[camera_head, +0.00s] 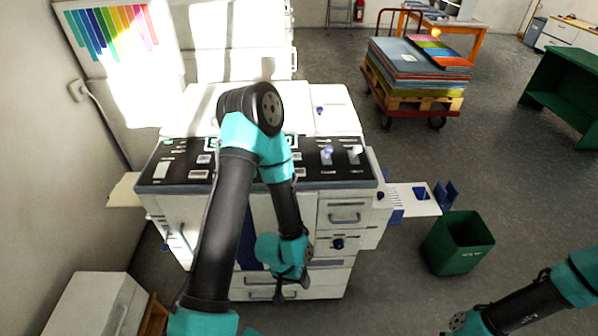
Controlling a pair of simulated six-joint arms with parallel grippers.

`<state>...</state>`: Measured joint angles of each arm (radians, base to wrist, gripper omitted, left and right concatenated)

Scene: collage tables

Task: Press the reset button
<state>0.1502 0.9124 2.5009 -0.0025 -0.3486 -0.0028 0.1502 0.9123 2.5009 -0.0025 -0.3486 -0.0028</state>
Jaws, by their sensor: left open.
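A large white machine (335,190) with a dark sloped control panel (180,168) stands in front of me. The panel carries several pale buttons and switches (326,153). Their labels are too small to read, so I cannot tell which is the reset button. My left arm arches over the panel and hides its middle. My left gripper (291,290) hangs down in front of the machine's lower drawers, below the panel and apart from its buttons. It is open, with nothing seen in it. My right arm shows at the lower right, but its gripper fingers are not visible.
A green bin (460,243) stands right of the machine, below a side tray (412,199). A red cart (415,95) with stacked sheets is behind, and a green bench (565,90) at far right. A white cabinet (95,305) is at lower left. The right floor is mostly clear.

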